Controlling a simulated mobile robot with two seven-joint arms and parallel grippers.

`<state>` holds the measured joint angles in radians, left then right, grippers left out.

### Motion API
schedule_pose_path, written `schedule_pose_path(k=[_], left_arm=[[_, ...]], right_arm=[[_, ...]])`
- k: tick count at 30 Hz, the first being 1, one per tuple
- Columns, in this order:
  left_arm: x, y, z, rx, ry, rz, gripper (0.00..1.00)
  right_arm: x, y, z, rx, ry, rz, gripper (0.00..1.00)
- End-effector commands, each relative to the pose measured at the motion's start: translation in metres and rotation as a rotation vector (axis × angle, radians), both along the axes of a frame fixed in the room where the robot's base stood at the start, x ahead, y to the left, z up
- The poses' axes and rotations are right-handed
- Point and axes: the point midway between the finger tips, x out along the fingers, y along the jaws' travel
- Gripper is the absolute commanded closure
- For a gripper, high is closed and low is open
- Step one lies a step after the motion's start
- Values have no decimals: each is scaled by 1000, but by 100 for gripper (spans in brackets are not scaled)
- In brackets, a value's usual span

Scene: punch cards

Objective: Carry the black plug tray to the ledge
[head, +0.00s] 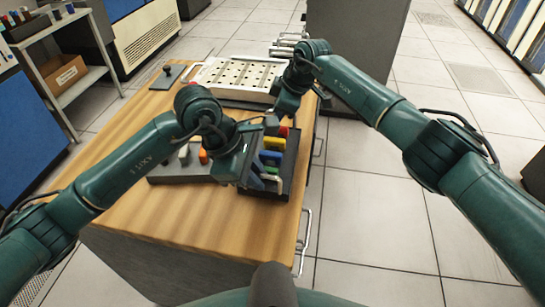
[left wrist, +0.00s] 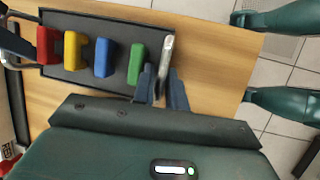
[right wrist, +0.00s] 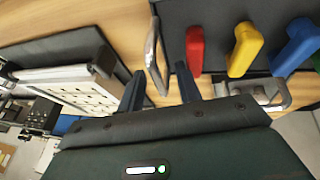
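The black plug tray (head: 290,165) lies on the wooden tabletop with red, yellow, blue and green plugs in it. It also shows in the left wrist view (left wrist: 120,30) and the right wrist view (right wrist: 216,40). It has a metal handle at each end. My left gripper (left wrist: 162,72) has its fingers close on both sides of the near handle (left wrist: 167,50), by the green plug. My right gripper (right wrist: 160,85) is open, with the far handle (right wrist: 152,55) between its fingers and gaps beside it. I cannot tell which surface is the ledge.
A second dark tray (head: 168,178) with grey and orange plugs lies left of the plug tray, partly behind my left arm. A pale perforated panel (head: 240,75) lies at the table's far end. A trolley (head: 70,85) stands at left. Floor is clear right of the table.

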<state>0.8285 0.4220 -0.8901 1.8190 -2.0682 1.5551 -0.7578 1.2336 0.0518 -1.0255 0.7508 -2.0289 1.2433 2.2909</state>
Motion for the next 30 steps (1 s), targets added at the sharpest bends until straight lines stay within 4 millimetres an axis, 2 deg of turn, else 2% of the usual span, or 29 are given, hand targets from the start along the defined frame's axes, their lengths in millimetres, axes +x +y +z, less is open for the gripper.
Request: schedule_pose_path(k=[4,9,16,30], left_arm=[[0,0,0,0,0,0,88],[0,0,0,-1,1,1,100],[0,0,0,-1,1,1,100],[0,0,1,-1,1,1,100]], right_arm=[[0,0,0,0,0,0,67],[0,0,0,0,0,-1,81],[0,0,0,0,0,-1,100],[0,-1,1,0,-1,-1,100]])
